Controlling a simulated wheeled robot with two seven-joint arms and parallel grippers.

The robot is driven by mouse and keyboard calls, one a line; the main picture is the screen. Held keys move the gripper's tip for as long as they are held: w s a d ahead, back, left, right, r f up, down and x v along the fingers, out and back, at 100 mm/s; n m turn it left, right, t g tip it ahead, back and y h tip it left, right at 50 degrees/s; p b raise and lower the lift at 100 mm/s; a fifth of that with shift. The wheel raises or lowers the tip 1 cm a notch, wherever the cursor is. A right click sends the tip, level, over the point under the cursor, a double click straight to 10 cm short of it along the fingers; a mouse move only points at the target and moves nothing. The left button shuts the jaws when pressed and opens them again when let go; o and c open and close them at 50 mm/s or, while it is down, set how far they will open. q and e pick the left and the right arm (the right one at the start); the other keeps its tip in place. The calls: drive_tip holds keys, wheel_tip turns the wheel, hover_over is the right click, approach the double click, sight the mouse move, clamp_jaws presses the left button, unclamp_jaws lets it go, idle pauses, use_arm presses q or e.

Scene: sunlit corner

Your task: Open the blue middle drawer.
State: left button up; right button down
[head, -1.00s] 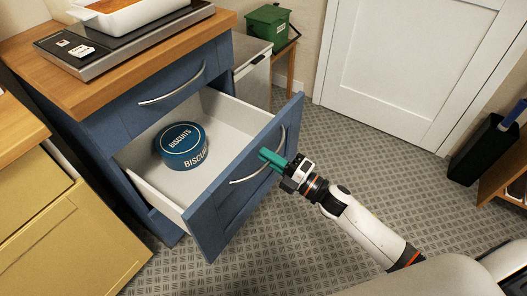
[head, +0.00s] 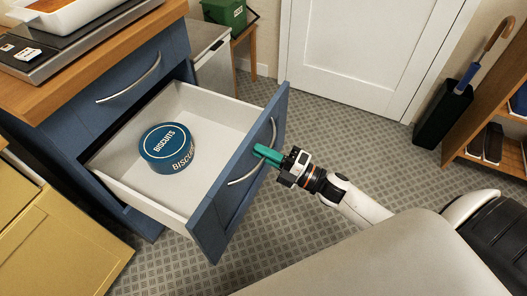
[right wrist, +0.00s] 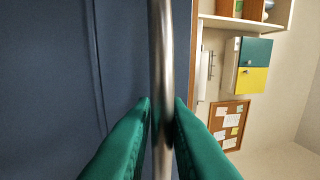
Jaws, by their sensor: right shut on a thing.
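The blue middle drawer (head: 225,200) stands pulled well out of the blue cabinet in the head view. A round blue biscuit tin (head: 168,147) sits inside it on the white bottom. My right gripper (head: 262,153), with green fingers, is shut on the drawer's curved metal handle (head: 249,174). In the right wrist view, the handle (right wrist: 162,60) runs upright between the two green fingers (right wrist: 162,125), with the blue drawer front (right wrist: 60,80) to its left. My left gripper is not in view.
The closed upper drawer (head: 130,85) is above, under a wooden top with a tray (head: 85,52). A yellow cabinet (head: 65,245) stands at the lower left. Patterned floor (head: 350,135) is clear toward the white door (head: 365,50). A dark umbrella stand (head: 440,118) is at the right.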

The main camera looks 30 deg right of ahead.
drive_tip(key=c, duration=1.8)
unclamp_jaws()
drive_tip(key=v, duration=1.2)
drive_tip(key=shift+f, duration=0.1)
